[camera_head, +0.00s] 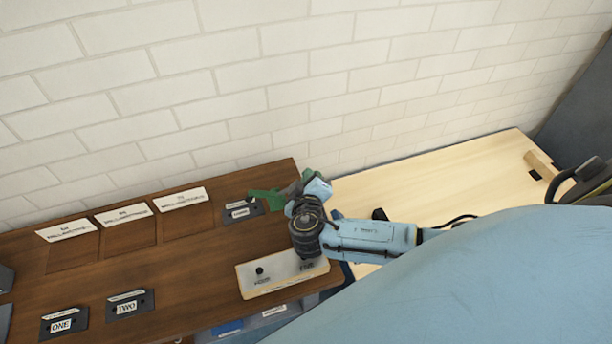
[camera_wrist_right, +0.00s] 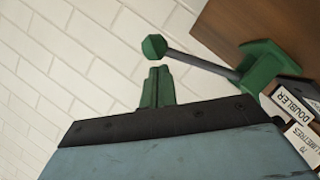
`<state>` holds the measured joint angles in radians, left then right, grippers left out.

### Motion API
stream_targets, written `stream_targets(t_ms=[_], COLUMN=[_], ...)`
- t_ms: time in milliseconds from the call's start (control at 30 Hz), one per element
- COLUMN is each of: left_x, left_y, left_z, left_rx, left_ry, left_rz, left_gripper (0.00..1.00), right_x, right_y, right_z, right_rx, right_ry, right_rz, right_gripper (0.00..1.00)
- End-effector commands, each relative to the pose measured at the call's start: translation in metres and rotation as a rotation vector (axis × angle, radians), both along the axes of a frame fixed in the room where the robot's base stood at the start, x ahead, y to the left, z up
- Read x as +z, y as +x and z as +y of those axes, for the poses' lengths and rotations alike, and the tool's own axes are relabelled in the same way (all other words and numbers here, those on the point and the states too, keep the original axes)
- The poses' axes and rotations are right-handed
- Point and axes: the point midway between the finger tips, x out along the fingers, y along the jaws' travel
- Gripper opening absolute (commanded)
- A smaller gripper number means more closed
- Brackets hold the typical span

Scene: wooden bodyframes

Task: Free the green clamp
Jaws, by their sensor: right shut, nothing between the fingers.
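The green clamp (camera_head: 262,198) stands at the right end of the dark wooden bench, next to a black label holder. In the right wrist view its green base (camera_wrist_right: 262,68) carries a grey rod that ends in a green knob (camera_wrist_right: 153,47). My right gripper (camera_wrist_right: 158,86) is shut and empty. Its fingertips are just below the knob in that picture, with a small gap showing. In the head view my right wrist hides part of the clamp's right side. My left gripper is not in view.
The holder by the clamp reads DOUBLER (camera_wrist_right: 290,106). A pale panel (camera_head: 272,276) lies at the bench's front edge below my wrist. Holders ONE (camera_head: 64,325) and TWO (camera_head: 128,306) sit at front left. A brick wall (camera_head: 200,80) rises behind; a light wooden table (camera_head: 440,185) is at right.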

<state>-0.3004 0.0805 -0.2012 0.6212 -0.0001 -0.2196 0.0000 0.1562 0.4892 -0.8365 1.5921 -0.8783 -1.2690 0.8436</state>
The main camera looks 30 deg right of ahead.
Motion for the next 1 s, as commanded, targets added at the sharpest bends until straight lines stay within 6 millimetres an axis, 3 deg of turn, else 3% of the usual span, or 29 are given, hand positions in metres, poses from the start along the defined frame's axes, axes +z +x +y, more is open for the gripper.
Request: stream_targets(t_ms=[433,1000], left_x=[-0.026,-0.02], left_y=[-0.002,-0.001], left_z=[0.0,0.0], left_rx=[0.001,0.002], left_ry=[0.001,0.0], left_rz=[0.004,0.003], left_gripper=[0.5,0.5], right_x=[-0.024,-0.016], right_y=[-0.004,-0.001], right_z=[-0.012,-0.009], right_rx=[-0.002,0.001], right_ry=[0.236,0.264], right_rz=[-0.054,-0.064], right_gripper=[0.0,0.0])
